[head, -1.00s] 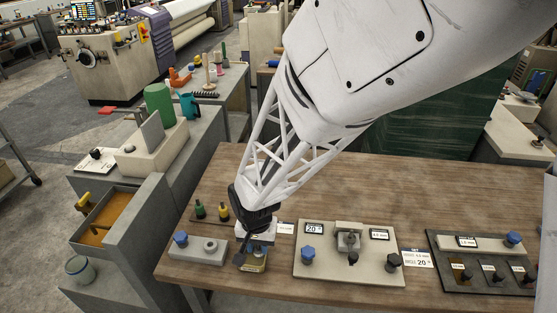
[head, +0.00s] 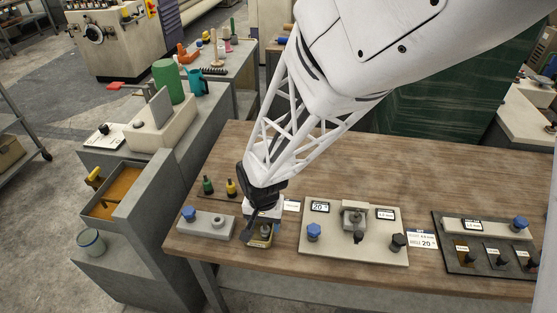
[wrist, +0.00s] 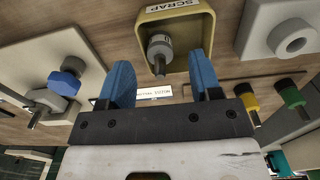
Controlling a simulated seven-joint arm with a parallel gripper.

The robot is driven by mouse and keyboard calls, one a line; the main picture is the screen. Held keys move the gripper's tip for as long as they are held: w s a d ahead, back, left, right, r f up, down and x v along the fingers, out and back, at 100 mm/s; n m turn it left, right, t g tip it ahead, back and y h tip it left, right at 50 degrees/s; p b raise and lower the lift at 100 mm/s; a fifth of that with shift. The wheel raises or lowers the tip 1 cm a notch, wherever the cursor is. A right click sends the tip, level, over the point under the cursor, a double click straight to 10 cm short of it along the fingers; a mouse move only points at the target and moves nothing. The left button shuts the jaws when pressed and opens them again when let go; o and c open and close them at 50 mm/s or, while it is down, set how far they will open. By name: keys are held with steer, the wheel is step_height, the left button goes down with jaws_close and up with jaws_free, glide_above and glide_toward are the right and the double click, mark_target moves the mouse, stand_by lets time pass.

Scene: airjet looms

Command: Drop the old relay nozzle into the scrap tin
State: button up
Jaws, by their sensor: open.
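The scrap tin (wrist: 202,38) is a small yellowish box with a SCRAP label. It stands near the front left of the wooden bench, and in the head view the tin (head: 259,241) is partly behind my gripper (head: 258,226). A grey nozzle with a thin metal tip (wrist: 160,50) appears to rest in the tin, tip toward me in the wrist view. My gripper (wrist: 160,65) is open, its two blue fingers apart on either side of the nozzle with gaps between. The nozzle's exact depth in the tin is unclear.
A grey block with a blue knob and socket (head: 205,225) is left of the tin. Green and yellow capped pieces (head: 219,187) stand behind. A pale fixture plate (head: 330,245) is to the right, then a dark tray (head: 455,255). Bare wood lies behind them.

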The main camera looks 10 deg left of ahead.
steer(key=shift+r, duration=3.85)
steer(key=shift+d+r, duration=0.15)
steer(key=shift+d, duration=0.05)
steer(key=s+d+r+t, duration=0.1)
steer(key=s+d+r, duration=0.3)
steer(key=d, duration=0.6)
steer(key=s+d+r, duration=0.4)
steer(key=d+r, duration=0.3)
steer(key=d, duration=0.3)
steer(key=s+d+r+t, duration=0.1)
steer(key=s+d+r, duration=0.3)
steer(key=d, duration=0.6)
step_height(320, 180, up, 3)
steer(key=shift+f+t, duration=0.15)
steer(key=shift+t, duration=0.15)
